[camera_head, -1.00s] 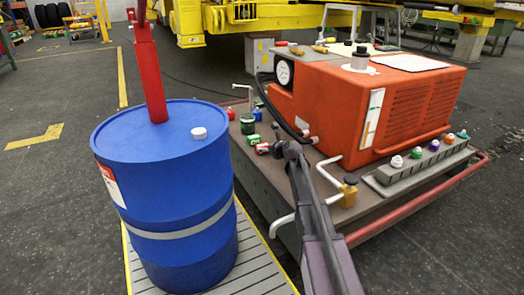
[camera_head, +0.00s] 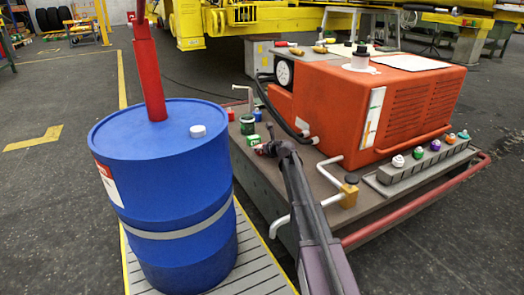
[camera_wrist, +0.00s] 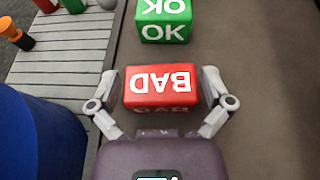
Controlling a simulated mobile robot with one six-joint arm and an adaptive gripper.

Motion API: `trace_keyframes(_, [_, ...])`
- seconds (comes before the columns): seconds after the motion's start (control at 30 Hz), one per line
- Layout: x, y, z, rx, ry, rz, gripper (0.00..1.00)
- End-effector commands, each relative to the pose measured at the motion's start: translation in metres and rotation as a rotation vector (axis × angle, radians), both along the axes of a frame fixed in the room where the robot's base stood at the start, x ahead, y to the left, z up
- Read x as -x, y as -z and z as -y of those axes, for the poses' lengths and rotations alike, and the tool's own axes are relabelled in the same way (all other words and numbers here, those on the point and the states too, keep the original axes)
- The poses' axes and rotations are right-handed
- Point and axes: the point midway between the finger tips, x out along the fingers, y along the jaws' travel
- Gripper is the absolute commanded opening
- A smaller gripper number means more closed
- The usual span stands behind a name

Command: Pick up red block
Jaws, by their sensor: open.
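The red block (camera_wrist: 160,85), marked "BAD" in white, lies on the brown deck (camera_wrist: 245,100) in the wrist view. My gripper (camera_wrist: 160,92) is open, with one finger at the left end of the block and the other at its right end. The block sits between the fingertips; whether they touch it I cannot tell. In the head view my gripper (camera_head: 272,148) reaches over the deck's left edge, and the red block (camera_head: 258,150) is mostly hidden by it.
A green block (camera_wrist: 165,20) marked "OK" stands just beyond the red one. A blue barrel (camera_head: 165,180) stands left of the deck. An orange machine (camera_head: 380,100) and a bent white pipe (camera_head: 335,170) are to the right.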

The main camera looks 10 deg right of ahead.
Motion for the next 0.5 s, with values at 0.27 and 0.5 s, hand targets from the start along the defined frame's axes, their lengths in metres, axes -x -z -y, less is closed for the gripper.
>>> trace_keyframes(0.27, [0.0000,0.0000,-0.0002,0.000,0.000,0.000,0.37])
trace_keyframes(0.5, [0.0000,0.0000,-0.0003,0.000,0.000,0.000,0.36])
